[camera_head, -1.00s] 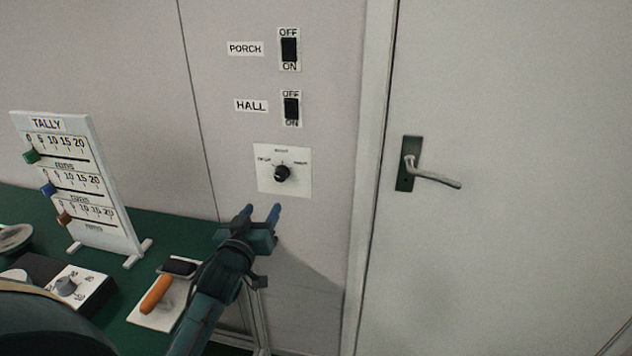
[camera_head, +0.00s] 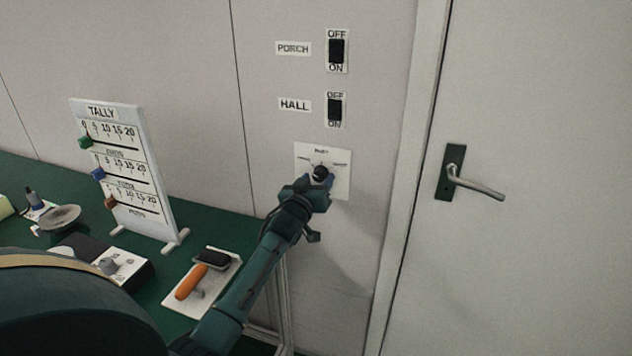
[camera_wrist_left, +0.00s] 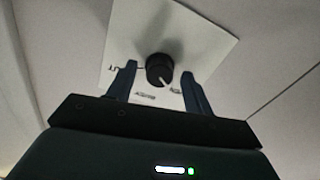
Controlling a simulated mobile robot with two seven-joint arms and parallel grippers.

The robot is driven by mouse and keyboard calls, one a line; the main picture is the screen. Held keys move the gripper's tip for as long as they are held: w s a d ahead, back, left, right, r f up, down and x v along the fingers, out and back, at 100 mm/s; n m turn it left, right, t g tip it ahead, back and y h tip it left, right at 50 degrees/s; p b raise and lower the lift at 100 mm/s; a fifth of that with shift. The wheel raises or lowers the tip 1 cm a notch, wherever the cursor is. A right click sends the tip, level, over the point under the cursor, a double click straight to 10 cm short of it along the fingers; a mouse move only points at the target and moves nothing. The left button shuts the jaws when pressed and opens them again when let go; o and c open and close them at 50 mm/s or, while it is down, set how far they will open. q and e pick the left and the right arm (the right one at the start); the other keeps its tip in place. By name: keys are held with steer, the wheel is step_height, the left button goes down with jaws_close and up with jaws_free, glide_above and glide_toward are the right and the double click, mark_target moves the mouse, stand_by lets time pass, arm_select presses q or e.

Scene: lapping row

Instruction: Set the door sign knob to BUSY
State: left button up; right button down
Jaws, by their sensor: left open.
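The door sign knob (camera_head: 320,172) is a black round knob on a white plate (camera_head: 341,187) on the wall, left of the door. Its label above seems to read BUSY, but the side labels are too small or covered to read. In the left wrist view the knob (camera_wrist_left: 159,68) shows a white pointer line. My left gripper (camera_head: 318,182) is at the plate, open, with its blue fingers (camera_wrist_left: 160,86) on either side of the knob. I cannot tell whether they touch it. My right gripper is not in view.
Above the plate are the HALL switch (camera_head: 336,110) and PORCH switch (camera_head: 337,50). A door handle (camera_head: 470,182) sticks out on the right.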

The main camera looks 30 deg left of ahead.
arm_select(q)
steer(key=shift+c, duration=0.2)
steer(key=c, duration=0.9)
